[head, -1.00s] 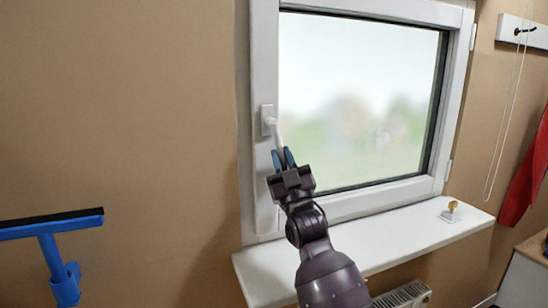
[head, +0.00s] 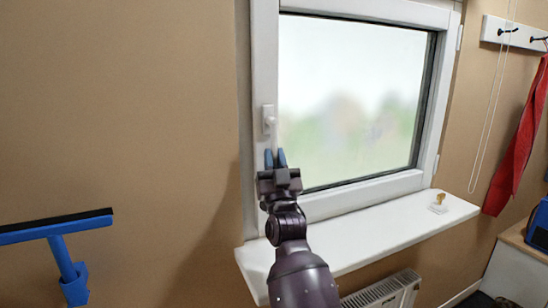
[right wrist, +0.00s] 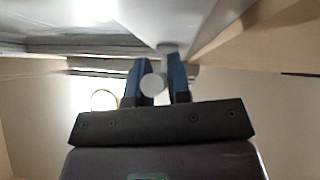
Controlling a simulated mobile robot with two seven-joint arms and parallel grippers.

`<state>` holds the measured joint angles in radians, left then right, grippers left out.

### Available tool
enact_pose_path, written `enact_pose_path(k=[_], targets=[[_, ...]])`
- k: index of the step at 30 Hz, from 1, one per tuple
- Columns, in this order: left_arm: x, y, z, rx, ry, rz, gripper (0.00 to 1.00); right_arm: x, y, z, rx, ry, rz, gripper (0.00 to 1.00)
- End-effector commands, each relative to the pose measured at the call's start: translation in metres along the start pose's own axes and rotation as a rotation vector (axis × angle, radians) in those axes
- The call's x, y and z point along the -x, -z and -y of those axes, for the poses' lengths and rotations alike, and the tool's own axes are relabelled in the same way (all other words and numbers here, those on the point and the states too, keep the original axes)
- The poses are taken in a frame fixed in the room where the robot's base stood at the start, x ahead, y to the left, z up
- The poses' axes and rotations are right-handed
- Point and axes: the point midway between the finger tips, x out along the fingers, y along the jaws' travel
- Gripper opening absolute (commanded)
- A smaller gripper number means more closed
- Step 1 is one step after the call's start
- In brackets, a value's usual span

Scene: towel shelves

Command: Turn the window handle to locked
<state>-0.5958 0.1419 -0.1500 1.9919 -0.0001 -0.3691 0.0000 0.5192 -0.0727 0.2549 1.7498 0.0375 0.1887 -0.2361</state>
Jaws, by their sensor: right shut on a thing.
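The white window handle (head: 271,128) sits on its plate on the left side of the white window frame (head: 263,60). Its lever hangs about straight down from the plate. My right gripper (head: 275,158) has its blue fingers shut on the lower end of the lever. In the right wrist view the round white end of the handle (right wrist: 153,84) shows between the two blue fingers (right wrist: 161,85). The gripper hides the lower tip of the handle in the head view. My left gripper is not in view.
A white sill (head: 400,228) juts out below the window, with a small brass-coloured object (head: 439,203) on it. A radiator (head: 385,291) is under the sill. A blue squeegee (head: 62,250) is at the lower left. A red cloth (head: 518,140) hangs from hooks at the right.

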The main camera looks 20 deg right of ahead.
Motion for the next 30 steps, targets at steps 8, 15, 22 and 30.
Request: enact_pose_path(k=[8, 15, 22, 30], targets=[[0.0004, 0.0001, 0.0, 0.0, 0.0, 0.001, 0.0, -0.0001, 0.0, 0.0009, -0.011, -0.005, 0.002, 0.0], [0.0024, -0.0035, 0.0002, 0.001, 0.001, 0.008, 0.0, -0.0002, 0.0, 0.0009, -0.013, -0.005, 0.002, 0.26], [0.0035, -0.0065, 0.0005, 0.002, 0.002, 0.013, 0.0, -0.0002, 0.0001, 0.0006, -0.01, -0.005, 0.002, 0.43], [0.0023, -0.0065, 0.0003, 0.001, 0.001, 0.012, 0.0, 0.0065, -0.0008, 0.0003, -0.008, -0.005, 0.003, 0.43]])
